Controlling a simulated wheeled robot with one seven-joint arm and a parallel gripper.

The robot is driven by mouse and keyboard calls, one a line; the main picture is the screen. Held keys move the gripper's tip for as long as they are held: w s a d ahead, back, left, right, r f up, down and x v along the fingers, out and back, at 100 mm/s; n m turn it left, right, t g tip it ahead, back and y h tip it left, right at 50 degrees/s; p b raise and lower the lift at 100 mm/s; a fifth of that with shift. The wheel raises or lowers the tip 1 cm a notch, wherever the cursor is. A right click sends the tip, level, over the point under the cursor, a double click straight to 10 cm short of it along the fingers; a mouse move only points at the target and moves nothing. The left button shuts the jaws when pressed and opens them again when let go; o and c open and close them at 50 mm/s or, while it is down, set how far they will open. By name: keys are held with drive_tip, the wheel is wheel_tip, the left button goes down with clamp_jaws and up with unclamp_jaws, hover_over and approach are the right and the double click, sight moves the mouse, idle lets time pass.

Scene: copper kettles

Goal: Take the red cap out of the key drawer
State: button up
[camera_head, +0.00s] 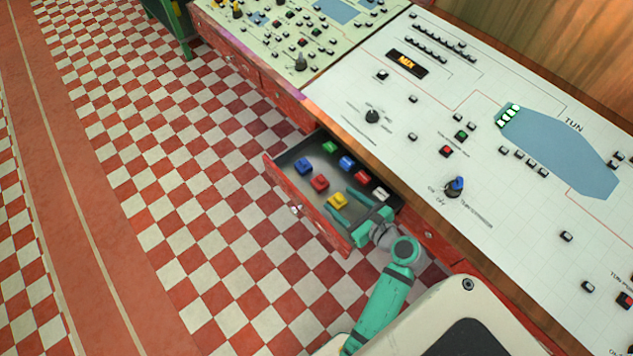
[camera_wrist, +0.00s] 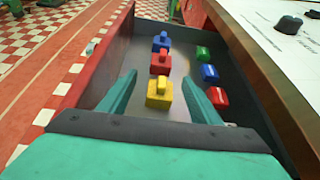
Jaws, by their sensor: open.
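The key drawer (camera_head: 337,241) is pulled open below the console, and its wall shows in the wrist view (camera_wrist: 87,68). A red block with a raised top (camera_head: 319,183) stands on its floor, between a blue one (camera_head: 303,166) and a yellow one (camera_head: 338,200). In the wrist view the red block (camera_wrist: 161,64) is just beyond the yellow block (camera_wrist: 159,96). A second, lower red piece (camera_head: 361,177) lies in the console-side row. My gripper (camera_head: 338,192) is open at the drawer, its fingertips either side of the yellow block in the wrist view (camera_wrist: 158,79). I cannot tell its height.
The console-side row also holds a green piece (camera_head: 329,147), a blue one (camera_head: 346,163) and a white one (camera_head: 381,194). The console top (camera_head: 330,95) overhangs this side. The checkered floor (camera_head: 180,200) outside the drawer is clear.

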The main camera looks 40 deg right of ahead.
sight(323, 185)
drive_tip(key=shift+d+f+m, duration=0.1)
drive_tip(key=shift+f+m, duration=0.05)
drive_tip(key=shift+m, duration=0.15)
drive_tip(key=x, duration=0.5)
drive_tip(key=shift+r+x, duration=0.2)
drive_tip(key=shift+x, duration=1.15)
drive_tip(key=shift+r+x, duration=0.2)
drive_tip(key=shift+x, duration=1.15)
drive_tip(key=shift+w, duration=0.15)
drive_tip(key=c, duration=1.1)
